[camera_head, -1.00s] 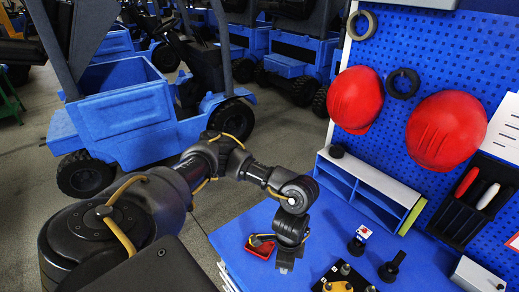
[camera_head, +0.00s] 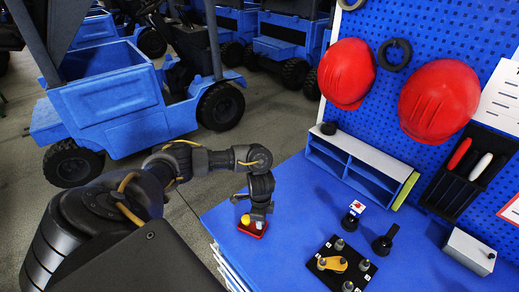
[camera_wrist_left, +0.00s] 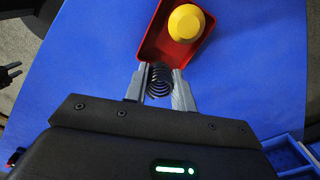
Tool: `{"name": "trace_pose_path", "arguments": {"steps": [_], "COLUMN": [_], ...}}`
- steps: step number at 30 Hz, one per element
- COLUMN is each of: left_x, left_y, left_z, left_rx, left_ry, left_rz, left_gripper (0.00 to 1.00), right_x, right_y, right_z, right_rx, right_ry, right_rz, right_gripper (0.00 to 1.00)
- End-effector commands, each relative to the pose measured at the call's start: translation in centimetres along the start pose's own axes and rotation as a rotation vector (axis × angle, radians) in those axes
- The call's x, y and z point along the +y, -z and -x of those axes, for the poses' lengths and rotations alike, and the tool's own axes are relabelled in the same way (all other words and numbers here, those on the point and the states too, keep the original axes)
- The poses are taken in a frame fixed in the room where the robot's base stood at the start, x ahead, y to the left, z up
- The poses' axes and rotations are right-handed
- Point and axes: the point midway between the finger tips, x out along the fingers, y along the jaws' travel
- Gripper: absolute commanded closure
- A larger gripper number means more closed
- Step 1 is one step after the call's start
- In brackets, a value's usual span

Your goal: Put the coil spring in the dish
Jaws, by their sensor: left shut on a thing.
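The red dish (camera_head: 250,232) lies on the blue bench top near its left edge, with a yellow knob-like piece (camera_head: 246,219) in it. In the left wrist view, the dish (camera_wrist_left: 152,42) is just beyond the fingertips, and the yellow piece (camera_wrist_left: 186,22) fills part of it. My left gripper (camera_head: 259,222) points down at the dish. It is shut on the dark coil spring (camera_wrist_left: 159,80), which shows between the fingers by the dish's near rim. Whether the spring is over the dish floor, I cannot tell. The spring is not clear in the head view. My right gripper is not in view.
A black plate with pegs and a yellow link (camera_head: 332,264) lies right of the dish. Beyond it stand a small stand with a red-and-white top (camera_head: 352,215) and a black stand (camera_head: 385,243). A blue shelf unit (camera_head: 355,172) backs the bench. Open bench surrounds the dish.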

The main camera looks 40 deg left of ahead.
Motion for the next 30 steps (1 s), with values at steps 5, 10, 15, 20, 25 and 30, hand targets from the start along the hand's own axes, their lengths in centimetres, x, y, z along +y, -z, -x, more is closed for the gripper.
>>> {"name": "trace_pose_path", "arguments": {"steps": [5, 10, 15, 20, 25, 30], "left_x": [-0.2, -0.3, -0.5, -0.5, -0.4, -0.4], "left_y": [-0.2, -0.4, -0.4, -0.4, -0.4, -0.4], "left_z": [-0.6, -2.9, -3.7, -3.7, -4.1, -4.0], "left_rx": [-0.001, -0.001, -0.001, -0.001, -0.001, -0.001], "left_ry": [-0.002, -0.005, -0.001, -0.001, -0.001, -0.001], "left_rz": [0.002, 0.002, 0.001, 0.001, 0.001, 0.001], "left_gripper": [0.99, 0.99, 0.99, 0.99, 0.99, 0.65], "right_x": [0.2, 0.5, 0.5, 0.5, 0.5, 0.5], "right_y": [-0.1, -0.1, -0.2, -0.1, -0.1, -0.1], "right_z": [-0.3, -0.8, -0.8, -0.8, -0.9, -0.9], "right_rx": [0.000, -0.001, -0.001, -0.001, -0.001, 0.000], "right_ry": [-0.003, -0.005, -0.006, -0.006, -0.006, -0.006], "right_rz": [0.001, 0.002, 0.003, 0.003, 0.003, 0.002], "right_gripper": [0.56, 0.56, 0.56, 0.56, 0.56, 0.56]}}
